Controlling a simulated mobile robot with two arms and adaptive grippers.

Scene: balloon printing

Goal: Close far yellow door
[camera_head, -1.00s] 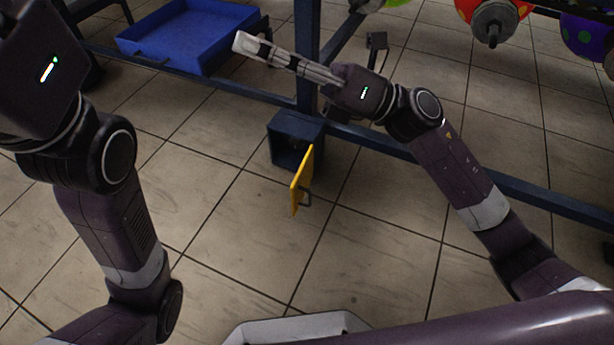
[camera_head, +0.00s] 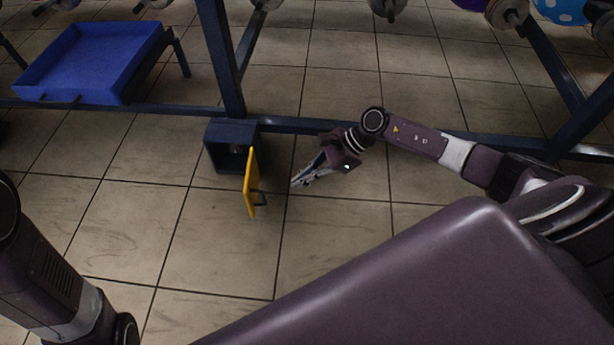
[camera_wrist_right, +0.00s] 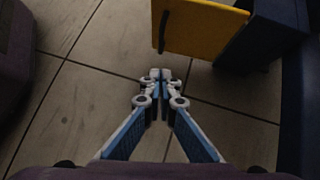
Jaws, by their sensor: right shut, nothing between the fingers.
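The yellow door (camera_head: 251,182) stands open on a small dark blue box (camera_head: 231,132) fixed to the frame. It swings out toward me and has a dark handle on its right face. Inside the box something small and round shows dimly. My right gripper (camera_head: 293,184) is shut and empty, just right of the door and apart from it. In the right wrist view the fingertips (camera_wrist_right: 161,75) are together, below the yellow door (camera_wrist_right: 199,30) and the blue box (camera_wrist_right: 262,32). My left arm shows at the lower left, but its gripper is outside the view.
A blue tray (camera_head: 88,62) sits on the frame at the upper left. A dark blue post (camera_head: 220,60) and a low beam (camera_head: 300,126) run behind the box. Several balloon holders line the top edge. The tiled floor (camera_head: 220,250) in front is clear.

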